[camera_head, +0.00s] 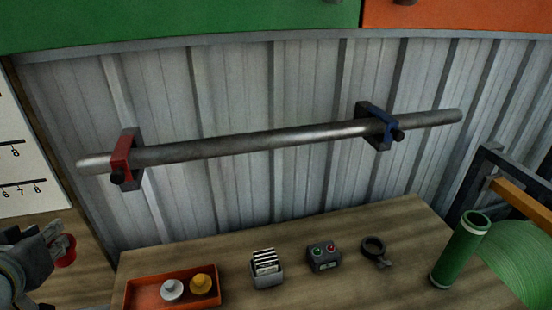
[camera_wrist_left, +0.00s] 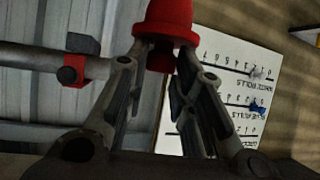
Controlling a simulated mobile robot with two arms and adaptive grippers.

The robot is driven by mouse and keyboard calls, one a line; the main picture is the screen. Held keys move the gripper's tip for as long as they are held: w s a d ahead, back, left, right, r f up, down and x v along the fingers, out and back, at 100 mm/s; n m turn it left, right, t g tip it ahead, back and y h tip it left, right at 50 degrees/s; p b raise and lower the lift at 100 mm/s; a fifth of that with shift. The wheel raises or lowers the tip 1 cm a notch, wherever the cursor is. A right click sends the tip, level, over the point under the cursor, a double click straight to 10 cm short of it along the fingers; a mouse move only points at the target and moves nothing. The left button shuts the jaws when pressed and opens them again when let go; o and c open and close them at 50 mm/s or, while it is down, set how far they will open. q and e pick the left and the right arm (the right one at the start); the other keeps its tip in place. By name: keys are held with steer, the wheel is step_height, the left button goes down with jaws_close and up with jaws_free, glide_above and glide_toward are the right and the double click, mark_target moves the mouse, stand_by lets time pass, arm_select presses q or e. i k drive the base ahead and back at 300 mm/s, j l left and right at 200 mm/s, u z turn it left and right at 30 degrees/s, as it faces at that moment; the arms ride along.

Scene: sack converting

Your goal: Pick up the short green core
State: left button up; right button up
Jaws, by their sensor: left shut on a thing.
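A green core (camera_head: 458,252), a hollow tube, stands upright and slightly tilted in the picture at the right end of the wooden table. My left gripper (camera_head: 63,243) is at the far left of the head view, far from the green core. It is shut on a red flanged piece (camera_head: 67,252), which fills the space at the fingertips in the left wrist view (camera_wrist_left: 168,22). The green core does not show in the left wrist view. My right gripper is not in view.
A steel bar (camera_head: 250,143) runs along the corrugated wall through a red clamp (camera_head: 120,158) and a blue clamp (camera_head: 378,125). An orange tray (camera_head: 135,293), a card holder (camera_head: 266,270), a button box (camera_head: 324,257) and a black ring (camera_head: 373,247) are on the table (camera_head: 300,228).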

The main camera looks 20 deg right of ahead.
mark_target(474, 226)
steer(key=z, duration=2.05)
